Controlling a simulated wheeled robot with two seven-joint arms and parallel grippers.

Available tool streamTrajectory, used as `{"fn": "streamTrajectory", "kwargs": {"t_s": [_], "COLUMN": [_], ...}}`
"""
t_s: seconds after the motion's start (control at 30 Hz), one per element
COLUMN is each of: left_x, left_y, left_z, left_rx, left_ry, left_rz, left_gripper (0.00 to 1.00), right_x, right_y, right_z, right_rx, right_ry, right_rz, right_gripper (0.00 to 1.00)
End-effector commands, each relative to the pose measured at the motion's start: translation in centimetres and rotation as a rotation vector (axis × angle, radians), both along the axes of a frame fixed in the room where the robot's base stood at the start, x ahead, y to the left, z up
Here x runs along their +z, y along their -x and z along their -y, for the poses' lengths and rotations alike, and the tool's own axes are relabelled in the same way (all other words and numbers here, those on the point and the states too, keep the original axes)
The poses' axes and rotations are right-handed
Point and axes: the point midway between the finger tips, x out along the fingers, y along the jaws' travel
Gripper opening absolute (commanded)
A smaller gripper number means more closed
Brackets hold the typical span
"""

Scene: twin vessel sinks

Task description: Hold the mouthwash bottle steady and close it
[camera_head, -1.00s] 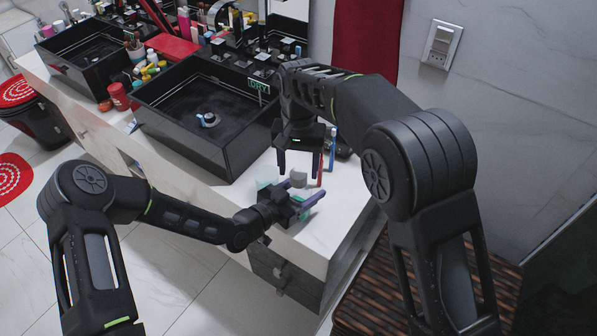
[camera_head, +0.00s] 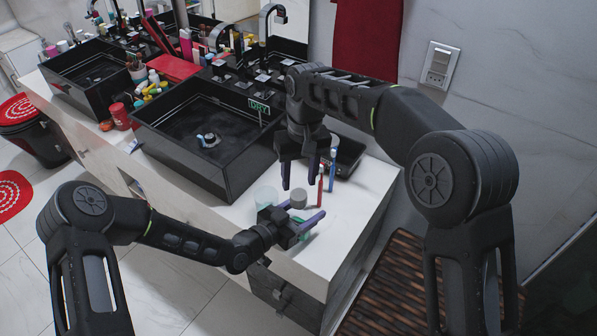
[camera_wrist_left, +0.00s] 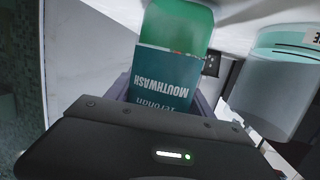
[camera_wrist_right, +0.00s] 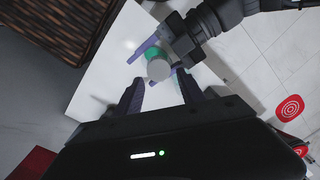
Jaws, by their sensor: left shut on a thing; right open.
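The green mouthwash bottle (camera_wrist_left: 175,70) stands at the counter's front right, its label upside down in the left wrist view. My left gripper (camera_head: 303,211) is shut on its body, with a finger on each side. The round grey cap (camera_head: 298,199) is at the bottle's top; it also shows in the right wrist view (camera_wrist_right: 159,69), with green bottle (camera_wrist_right: 152,53) beside it. I cannot tell how tightly it sits. My right gripper (camera_head: 299,186) is open and empty just above the cap, fingers pointing down.
A translucent cup (camera_head: 265,197) stands just left of the bottle. A red toothbrush (camera_head: 320,187) and a blue one (camera_head: 332,170) stand behind it to the right, near a black tray (camera_head: 347,157). The black sink (camera_head: 230,170) is behind left.

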Motion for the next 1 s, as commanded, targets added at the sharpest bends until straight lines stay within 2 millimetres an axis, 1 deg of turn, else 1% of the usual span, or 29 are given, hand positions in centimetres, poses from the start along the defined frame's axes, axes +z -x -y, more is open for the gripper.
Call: {"fn": "streamTrajectory", "kwargs": {"t_s": [0.03,0.13,0.2,0.3,0.43,0.77,0.87,1.0], "left_x": [0.0,0.0,0.0,0.0,0.0,0.0,0.0,0.0], "left_y": [0.0,0.0,0.0,0.0,0.0,0.0,0.0,0.0], "left_z": [0.0,0.0,0.0,0.0,0.0,0.0,0.0,0.0], "left_rx": [0.0,0.0,0.0,0.0,0.0,0.0,0.0,0.0], "left_ry": [0.0,0.0,0.0,0.0,0.0,0.0,0.0,0.0], "left_rz": [0.0,0.0,0.0,0.0,0.0,0.0,0.0,0.0], "left_gripper": [0.0,0.0,0.0,0.0,0.0,0.0,0.0,0.0], "right_x": [0.7,1.6,1.9,1.9,1.9,1.8,1.4,0.2], "right_y": [0.0,0.2,0.2,0.2,0.2,0.2,0.2,0.3], "right_z": [-0.2,-0.7,-0.7,-0.2,-0.2,-0.2,-0.2,-0.1], "right_rx": [0.12,0.363,0.491,0.606,0.663,0.664,0.664,0.664], "right_ry": [-0.001,0.015,0.033,0.053,0.053,0.053,0.053,0.053], "right_rz": [0.015,0.041,0.049,0.051,0.051,0.05,0.049,0.048], "right_gripper": [0.46,0.46,0.46,0.46,0.46,0.46,0.46,0.46]}}
